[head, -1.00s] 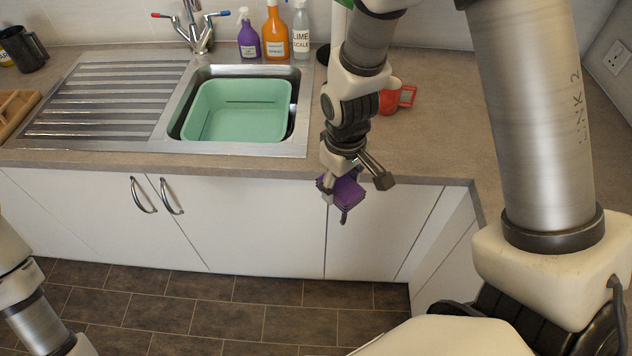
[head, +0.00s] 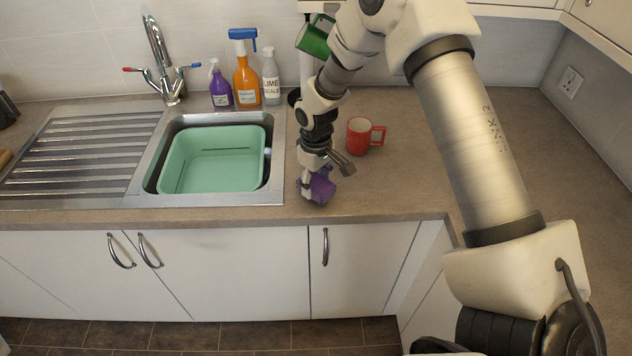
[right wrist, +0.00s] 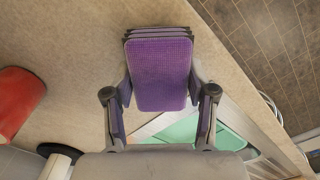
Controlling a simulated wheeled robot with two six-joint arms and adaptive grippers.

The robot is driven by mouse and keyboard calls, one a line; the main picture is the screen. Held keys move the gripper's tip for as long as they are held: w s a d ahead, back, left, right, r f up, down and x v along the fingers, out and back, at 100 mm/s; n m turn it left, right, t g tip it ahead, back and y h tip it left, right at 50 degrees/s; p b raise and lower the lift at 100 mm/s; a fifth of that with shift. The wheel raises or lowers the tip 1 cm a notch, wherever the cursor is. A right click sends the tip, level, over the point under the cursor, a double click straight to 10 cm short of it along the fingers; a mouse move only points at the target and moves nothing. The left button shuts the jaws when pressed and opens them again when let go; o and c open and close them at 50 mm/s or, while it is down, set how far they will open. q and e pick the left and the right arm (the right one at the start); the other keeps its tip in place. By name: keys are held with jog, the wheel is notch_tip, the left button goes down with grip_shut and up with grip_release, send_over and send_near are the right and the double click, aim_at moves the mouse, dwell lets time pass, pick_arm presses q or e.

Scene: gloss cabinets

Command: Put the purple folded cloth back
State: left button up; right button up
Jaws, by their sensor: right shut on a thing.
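The purple folded cloth (head: 322,188) is a small layered stack with a textured top. It is held in my right gripper (head: 318,180), just right of the sink and over the worktop near its front edge. In the right wrist view the cloth (right wrist: 160,72) sits between the two fingers of my right gripper (right wrist: 161,100), which are shut on its sides. I cannot tell whether the cloth touches the worktop. My left gripper is not in view.
The sink holds a green basin (head: 215,160). A red mug (head: 360,136) stands behind and right of the cloth. Several spray bottles (head: 246,80) stand behind the sink, and a green mug (head: 315,36) is up at the back. The worktop (head: 400,190) to the right is clear.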

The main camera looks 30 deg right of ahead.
aim_at(316, 181)
jog(key=shift+s+f, duration=0.1)
jog(key=shift+f, duration=0.85)
jog(key=shift+f, duration=0.15)
jog(key=o, duration=1.2)
jog(key=shift+r, duration=0.2)
notch_tip(316, 181, up, 11)
jog(key=b, duration=0.2)
jog(key=shift+a+r+b, duration=0.1)
jog(key=shift+r+b, duration=0.05)
jog(key=shift+b, duration=0.25)
jog(key=shift+r, duration=0.4)
